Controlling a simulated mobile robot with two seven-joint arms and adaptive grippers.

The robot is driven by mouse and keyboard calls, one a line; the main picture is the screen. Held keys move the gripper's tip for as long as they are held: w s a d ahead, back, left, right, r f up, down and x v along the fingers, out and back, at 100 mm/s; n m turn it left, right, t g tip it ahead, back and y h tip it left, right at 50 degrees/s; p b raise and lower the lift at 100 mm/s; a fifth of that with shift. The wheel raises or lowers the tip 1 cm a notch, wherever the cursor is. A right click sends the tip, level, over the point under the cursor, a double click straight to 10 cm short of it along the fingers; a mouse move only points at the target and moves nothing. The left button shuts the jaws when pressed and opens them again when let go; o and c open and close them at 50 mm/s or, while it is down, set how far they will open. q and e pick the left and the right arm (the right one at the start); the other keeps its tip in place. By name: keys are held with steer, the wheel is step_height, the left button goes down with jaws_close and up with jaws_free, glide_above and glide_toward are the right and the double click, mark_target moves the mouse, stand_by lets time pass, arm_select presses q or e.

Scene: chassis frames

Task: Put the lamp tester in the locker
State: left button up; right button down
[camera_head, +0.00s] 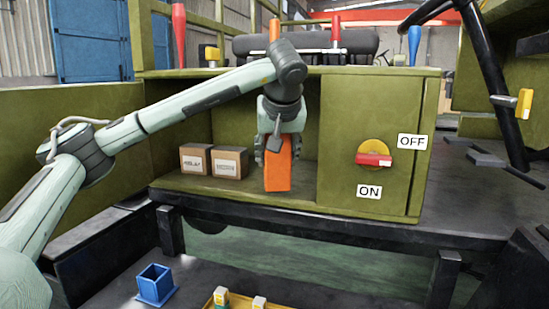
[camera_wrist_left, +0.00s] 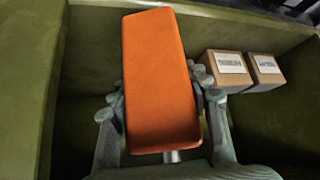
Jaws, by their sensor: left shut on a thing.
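The lamp tester appears to be the orange block (camera_head: 278,168); it also fills the middle of the left wrist view (camera_wrist_left: 158,85). My left gripper (camera_head: 279,150) is shut on it from above, with a finger on each side. The block is roughly upright inside the open compartment of the olive-green locker (camera_head: 228,189), close to the compartment floor. I cannot tell whether its lower end touches the floor. My right gripper is in neither view.
Two small labelled cardboard boxes (camera_head: 230,162) stand left of the orange block. The locker's right panel has a red-handled switch (camera_head: 373,159) between OFF and ON labels. Screwdriver-like tools (camera_head: 179,35) stand along the top. A blue holder (camera_head: 155,285) sits below.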

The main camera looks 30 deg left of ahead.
arm_select(q)
steer(key=shift+w+a, duration=0.4)
steer(key=shift+w, duration=0.15)
steer(key=shift+w+a, duration=0.9)
steer(key=shift+w, duration=0.2)
steer(key=shift+x, duration=0.75)
steer(key=shift+d+f, duration=0.1)
steer(key=shift+s, duration=0.1)
steer(key=o, duration=1.6)
steer(key=shift+f, duration=0.15)
steer(key=shift+c, duration=0.2)
